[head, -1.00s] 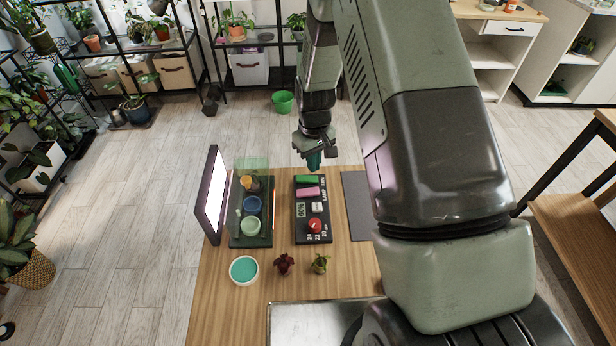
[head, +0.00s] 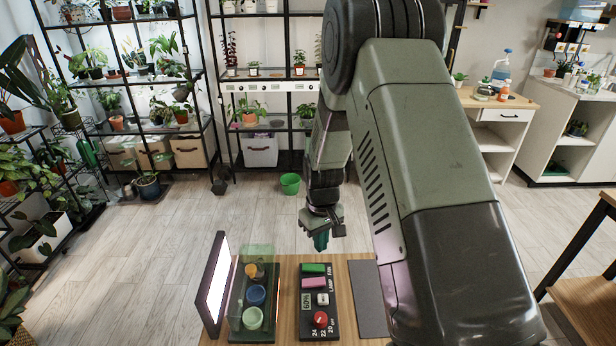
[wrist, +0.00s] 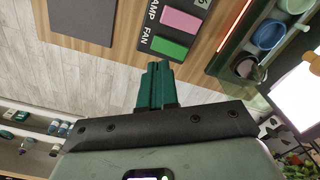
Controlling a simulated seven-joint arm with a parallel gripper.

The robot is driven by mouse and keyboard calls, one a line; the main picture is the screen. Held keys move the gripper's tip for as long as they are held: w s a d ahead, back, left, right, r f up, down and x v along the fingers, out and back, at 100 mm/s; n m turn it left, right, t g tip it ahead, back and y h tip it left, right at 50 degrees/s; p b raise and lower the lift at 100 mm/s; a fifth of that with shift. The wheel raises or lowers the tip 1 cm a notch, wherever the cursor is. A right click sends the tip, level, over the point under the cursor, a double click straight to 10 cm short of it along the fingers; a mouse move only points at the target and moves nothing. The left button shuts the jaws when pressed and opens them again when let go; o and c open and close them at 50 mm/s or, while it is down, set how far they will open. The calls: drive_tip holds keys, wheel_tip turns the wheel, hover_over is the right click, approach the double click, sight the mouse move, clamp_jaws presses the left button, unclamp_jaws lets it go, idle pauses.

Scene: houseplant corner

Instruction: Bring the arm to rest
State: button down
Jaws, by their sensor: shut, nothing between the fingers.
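My gripper (head: 321,240) hangs above the far edge of the wooden table (head: 345,320) in the head view, pointing down. Its green fingers are together and hold nothing. They also show closed in the wrist view (wrist: 157,88). The black control panel (head: 329,328) is on the table just nearer than my gripper. It has a green switch (head: 314,268), a pink switch (head: 314,283), a white button (head: 322,299) and a red knob (head: 320,319). My gripper touches none of them.
A lit upright panel (head: 217,285) and a green-based rack with several cups (head: 236,318) stand left of the control panel. A dark grey mat (head: 367,300) lies to its right. A green bucket (head: 290,184) stands on the floor beyond. Plant shelves line the back.

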drive_tip(key=s+d+r+m+t, duration=0.15)
drive_tip(key=s+r, duration=0.25)
drive_tip(key=r, duration=0.8)
drive_tip(key=s+d+r+m+t, duration=0.1)
drive_tip(key=s+d+r, duration=0.15)
drive_tip(key=r, duration=0.95)
drive_tip(key=s+d+r+m+t, duration=0.1)
drive_tip(key=s+r, duration=0.4)
drive_tip(key=s, duration=0.5)
drive_tip(key=s+d+r+m+t, duration=0.1)
drive_tip(key=s+r, duration=0.4)
drive_tip(key=s, duration=0.6)
drive_tip(key=shift+d+m+t, duration=0.35)
drive_tip(key=shift+m+t, duration=0.2)
drive_tip(key=shift+r, duration=0.15)
